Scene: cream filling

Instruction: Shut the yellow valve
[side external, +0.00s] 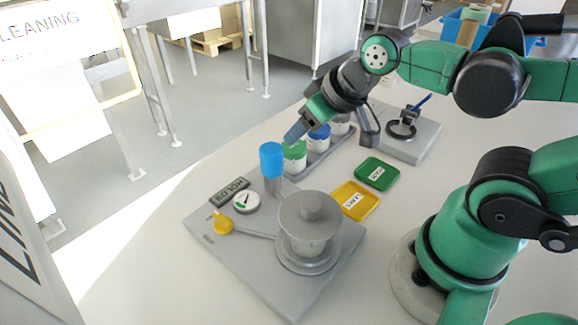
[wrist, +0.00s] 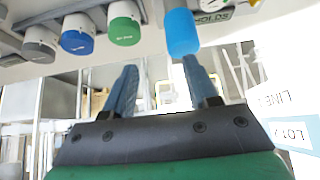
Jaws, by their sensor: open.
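The yellow valve (side external: 222,222) is a small yellow knob at the left of a grey base plate (side external: 258,272), in the side view. A thin grey pipe runs from it to the grey lidded vessel (side external: 309,225). The valve is not seen in that view.
A round gauge (side external: 246,201) and a HOLDS plate (side external: 230,190) lie near the valve. The blue cylinder also shows in the wrist view (wrist: 182,32). Yellow (side external: 355,200) and green (side external: 377,174) trays lie right of the vessel. The table left of the plate is clear.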

